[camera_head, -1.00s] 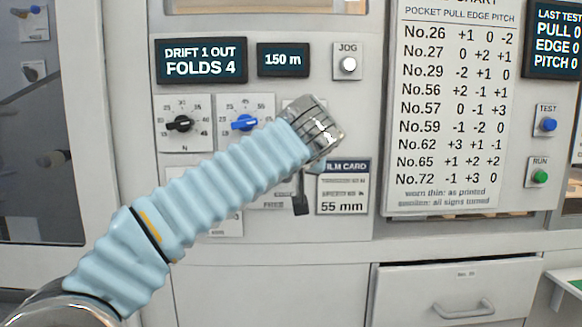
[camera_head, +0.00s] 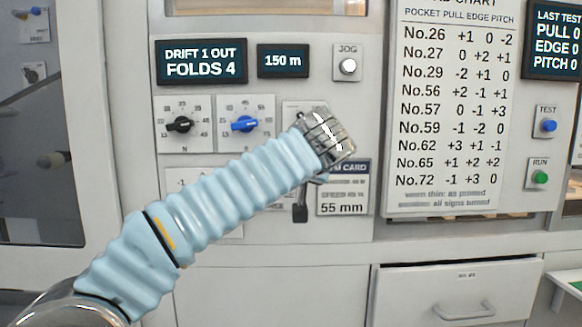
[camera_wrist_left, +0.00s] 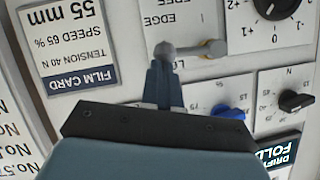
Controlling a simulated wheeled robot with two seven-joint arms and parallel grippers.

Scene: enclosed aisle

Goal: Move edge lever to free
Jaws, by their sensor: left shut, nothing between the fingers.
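The edge lever (camera_wrist_left: 198,48) shows in the left wrist view, which is upside down, on a plate marked EDGE (camera_wrist_left: 166,20), with FREE and LOCK lettering partly cut off or covered. In the head view my left gripper (camera_head: 300,212) shows as a dark piece below the wrist, and my forearm hides the lever. My right gripper is not in view.
The film card (camera_head: 342,190) is right of the gripper. A black knob (camera_head: 180,124) and a blue knob (camera_head: 245,124) sit above my forearm. The JOG button (camera_head: 347,65), a chart (camera_head: 455,110) and a drawer (camera_head: 455,290) are clear of the arm.

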